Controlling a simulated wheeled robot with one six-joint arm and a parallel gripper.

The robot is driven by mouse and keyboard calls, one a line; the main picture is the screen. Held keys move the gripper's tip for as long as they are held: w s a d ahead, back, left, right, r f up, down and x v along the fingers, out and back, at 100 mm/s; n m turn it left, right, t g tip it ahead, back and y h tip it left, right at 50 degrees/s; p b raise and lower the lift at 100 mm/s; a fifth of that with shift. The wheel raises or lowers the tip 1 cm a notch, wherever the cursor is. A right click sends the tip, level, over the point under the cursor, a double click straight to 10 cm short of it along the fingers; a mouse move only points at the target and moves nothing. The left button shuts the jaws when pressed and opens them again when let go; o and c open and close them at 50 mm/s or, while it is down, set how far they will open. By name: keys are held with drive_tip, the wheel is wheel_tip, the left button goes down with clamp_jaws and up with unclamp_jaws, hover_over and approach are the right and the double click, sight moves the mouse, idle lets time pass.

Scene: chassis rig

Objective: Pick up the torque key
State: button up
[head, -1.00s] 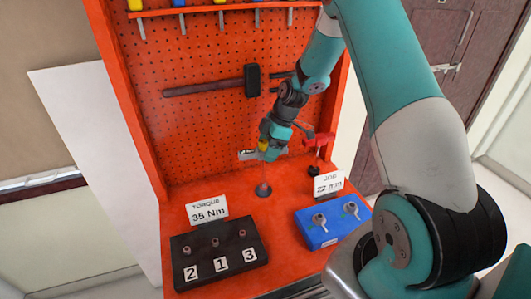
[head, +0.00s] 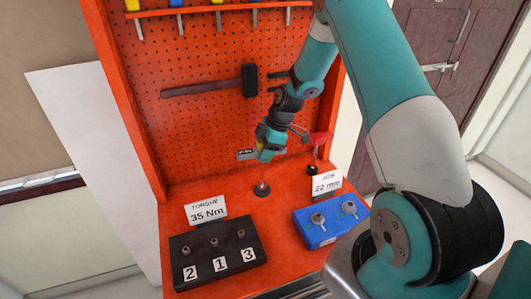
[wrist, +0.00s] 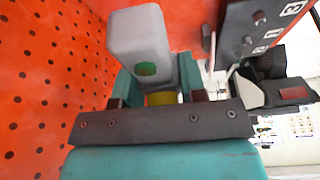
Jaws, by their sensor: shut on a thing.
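My gripper (head: 265,153) is shut on an upright tool, taken to be the torque key (wrist: 140,35), in front of the pegboard. In the wrist view the key has a grey block-shaped head with a round green patch, and a yellow band (wrist: 161,98) between the jaws (wrist: 158,95). In the head view, my gripper hides most of the key. I cannot tell whether the shaft is clear of that base.
A black block (head: 218,254) numbered 2, 1, 3 and a blue block (head: 332,222) with two sockets stand in front. Cards read "TORQUE 35 Nm" (head: 206,209) and "JOB 22 mm" (head: 327,182). A red stand (head: 318,146) is right of my gripper.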

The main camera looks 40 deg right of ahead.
wheel_tip(320, 180, up, 20)
drive_tip(key=b, duration=0.3)
clamp_jaws()
drive_tip(key=shift+r, duration=0.2)
drive_tip(key=shift+r+p, duration=1.5)
drive_tip(key=shift+r, duration=0.35)
drive_tip(key=shift+s, duration=0.1)
